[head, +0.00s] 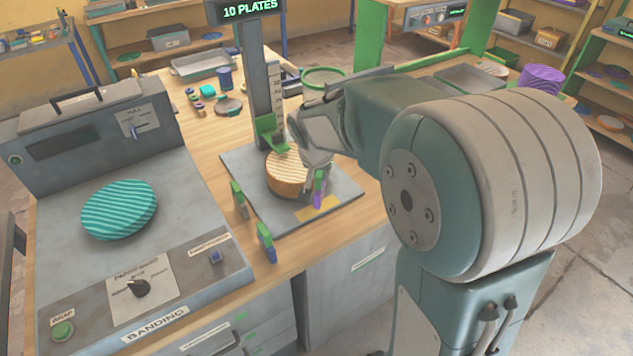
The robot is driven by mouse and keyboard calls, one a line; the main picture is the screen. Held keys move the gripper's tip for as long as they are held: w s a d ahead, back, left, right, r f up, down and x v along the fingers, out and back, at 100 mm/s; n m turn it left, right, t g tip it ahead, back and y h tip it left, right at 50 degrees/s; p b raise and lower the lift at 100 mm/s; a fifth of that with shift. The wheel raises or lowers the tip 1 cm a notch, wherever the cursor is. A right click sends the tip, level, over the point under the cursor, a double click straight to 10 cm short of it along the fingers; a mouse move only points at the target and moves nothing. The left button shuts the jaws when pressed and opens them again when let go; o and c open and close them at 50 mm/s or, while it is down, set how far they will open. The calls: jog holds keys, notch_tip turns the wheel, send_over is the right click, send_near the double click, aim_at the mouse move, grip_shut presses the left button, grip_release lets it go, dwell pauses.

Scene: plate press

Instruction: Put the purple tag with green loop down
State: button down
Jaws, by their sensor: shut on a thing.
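The purple tag (318,199) hangs at the tip of my gripper (316,178), which is shut on it. The tag is over the right part of the grey press plate (340,190), close to a yellow patch (319,211). I cannot tell whether it touches the plate. A round stack of tan plates (287,175) stands just left of my gripper. My arm hides part of the bench behind the gripper.
A measuring post (264,90) with a green bracket (269,133) rises behind the stack. Green-and-blue clips (266,242) stand at the plate's left edge. The banding machine (130,240), bearing a teal striped bundle (119,209), fills the left.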

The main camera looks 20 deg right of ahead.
aim_at(317, 184)
jog(key=shift+w+f, duration=0.95)
jog(key=shift+f, duration=0.15)
jog(key=shift+w+f, duration=0.15)
jog(key=shift+f, duration=1.55)
jog(key=shift+f, duration=0.1)
jog(key=c, duration=0.6)
grip_release()
jog(key=v, duration=1.2)
jog(key=shift+s+r, duration=0.2)
jog(key=s+r+n, duration=0.1)
jog(key=s+n, duration=0.1)
jog(key=s, duration=0.5)
jog(key=s+r+n+t+y, duration=0.1)
jog(key=s+n, duration=0.1)
jog(key=s, duration=0.6)
jog(key=s+r+n+y, duration=0.1)
jog(key=s, duration=0.6)
jog(key=shift+s+r+n+t, duration=0.2)
jog(key=shift+n+t, duration=0.1)
jog(key=shift+n, duration=0.1)
